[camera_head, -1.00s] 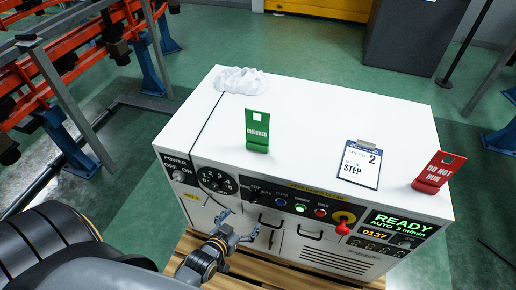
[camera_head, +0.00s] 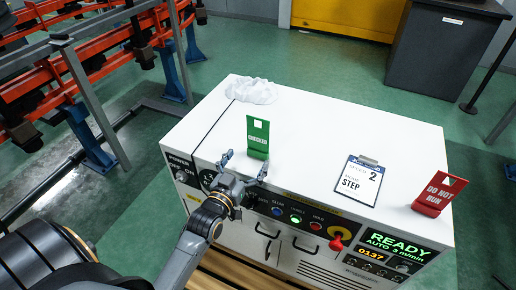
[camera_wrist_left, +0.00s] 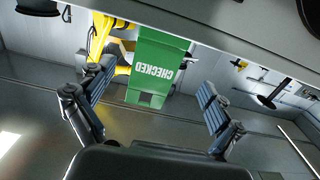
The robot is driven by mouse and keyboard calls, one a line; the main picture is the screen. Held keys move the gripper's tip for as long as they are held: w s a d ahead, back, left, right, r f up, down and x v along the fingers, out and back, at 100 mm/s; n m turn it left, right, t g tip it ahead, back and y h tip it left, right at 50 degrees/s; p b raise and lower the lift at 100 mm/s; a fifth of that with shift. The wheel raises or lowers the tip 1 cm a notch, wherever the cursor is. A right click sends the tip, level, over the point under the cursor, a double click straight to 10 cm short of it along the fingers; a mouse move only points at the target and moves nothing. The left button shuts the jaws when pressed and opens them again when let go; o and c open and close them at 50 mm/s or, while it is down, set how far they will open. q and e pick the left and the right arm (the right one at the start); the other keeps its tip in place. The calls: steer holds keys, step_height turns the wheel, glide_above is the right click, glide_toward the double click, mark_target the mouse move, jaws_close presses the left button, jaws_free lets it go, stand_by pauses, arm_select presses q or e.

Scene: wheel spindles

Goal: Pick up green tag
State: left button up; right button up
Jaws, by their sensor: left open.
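The green tag (camera_head: 258,138) stands upright near the front edge of the white cabinet top in the head view. In the left wrist view the green tag (camera_wrist_left: 157,68) appears upside down, with the word CHECKED on it, between the two fingers and beyond them. My left gripper (camera_head: 243,166) is open and empty, just in front of and slightly below the tag. Its spread fingers also show in the left wrist view (camera_wrist_left: 152,105). I see no contact with the tag. My right gripper is not in view.
A red DO NOT RUN tag (camera_head: 438,194) stands at the right of the cabinet top (camera_head: 310,130). A clipboard card (camera_head: 360,180) lies between the tags. A crumpled white cloth (camera_head: 253,91) lies at the back left.

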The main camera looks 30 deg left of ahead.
mark_target(258, 135)
arm_select(q)
steer(key=shift+w+r, duration=0.1)
steer(key=shift+w, duration=0.2)
steer(key=w, duration=0.5)
steer(key=shift+r+p, duration=0.15)
steer(key=shift+p, duration=0.15)
steer(key=shift+s, duration=0.1)
steer(key=c, duration=1.4)
steer(key=shift+r, duration=0.1)
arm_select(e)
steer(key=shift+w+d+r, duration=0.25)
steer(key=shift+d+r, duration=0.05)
arm_select(q)
steer(key=shift+r, duration=0.1)
steer(key=shift+r, duration=0.25)
step_height(258, 135, up, 3)
steer(key=shift+f, duration=0.1)
steer(key=s+r, duration=0.9)
steer(key=s, duration=0.5)
steer(key=shift+d+r+p, duration=0.25)
steer(key=shift+d+p, duration=0.05)
steer(key=shift+d, duration=0.05)
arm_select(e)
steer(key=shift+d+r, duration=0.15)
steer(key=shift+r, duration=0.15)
